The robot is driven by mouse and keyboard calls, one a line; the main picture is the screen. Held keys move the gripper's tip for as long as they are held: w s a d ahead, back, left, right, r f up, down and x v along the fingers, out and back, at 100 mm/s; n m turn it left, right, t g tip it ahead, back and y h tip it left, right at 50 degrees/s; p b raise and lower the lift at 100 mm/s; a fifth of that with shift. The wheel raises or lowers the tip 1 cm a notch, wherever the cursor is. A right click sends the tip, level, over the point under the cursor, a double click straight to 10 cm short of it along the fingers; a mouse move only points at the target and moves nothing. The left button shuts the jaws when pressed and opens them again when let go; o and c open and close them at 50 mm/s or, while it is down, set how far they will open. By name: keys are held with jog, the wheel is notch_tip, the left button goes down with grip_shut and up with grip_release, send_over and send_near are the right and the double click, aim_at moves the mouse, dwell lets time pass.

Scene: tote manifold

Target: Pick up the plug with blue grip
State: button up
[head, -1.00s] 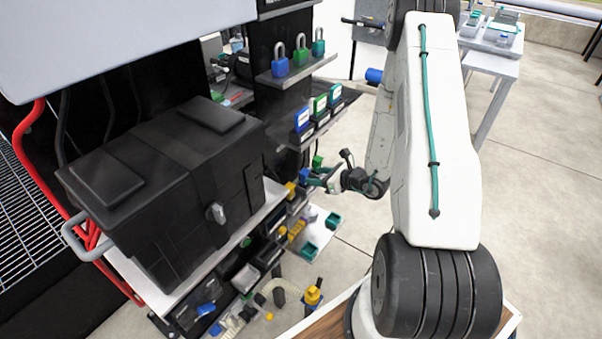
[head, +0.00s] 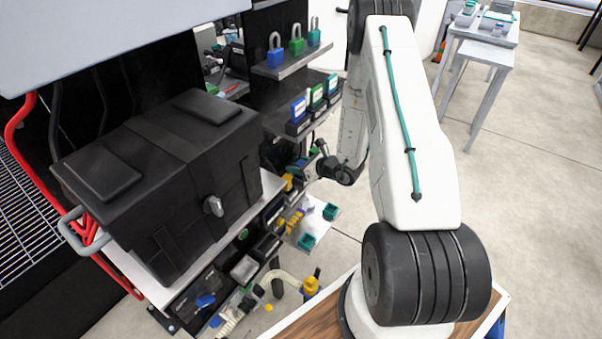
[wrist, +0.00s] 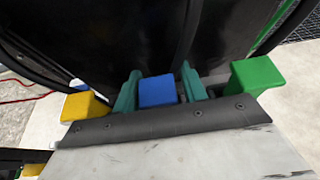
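The plug with the blue grip (wrist: 157,92) shows in the wrist view as a blue block behind a dark strip, between a yellow and a green one. My gripper (wrist: 162,90) has its two teal fingers on either side of the blue grip. A narrow gap shows at the right finger; the left finger looks very close to the grip, and I cannot tell if it touches. The gripper looks open around the grip. In the head view my gripper (head: 305,168) is at the shelf unit, below the labelled boxes, and the blue plug cannot be made out there.
A yellow block (wrist: 85,105) stands left of the fingers and a green block (wrist: 257,75) right, both close. A dark strip (wrist: 160,122) edges the pale panel in front. A large black case (head: 165,180) stands left in the head view. Open floor (head: 520,200) lies at the right.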

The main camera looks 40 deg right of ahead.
grip_shut()
jog(key=shift+r, duration=0.15)
jog(key=shift+r, duration=0.55)
notch_tip(320, 180, up, 2)
jog(key=shift+r, duration=0.15)
jog(key=s+d, duration=0.3)
jog(key=s, duration=0.5)
jog(key=s+d, duration=0.3)
jog(key=s, duration=0.6)
jog(key=shift+r, duration=1.65)
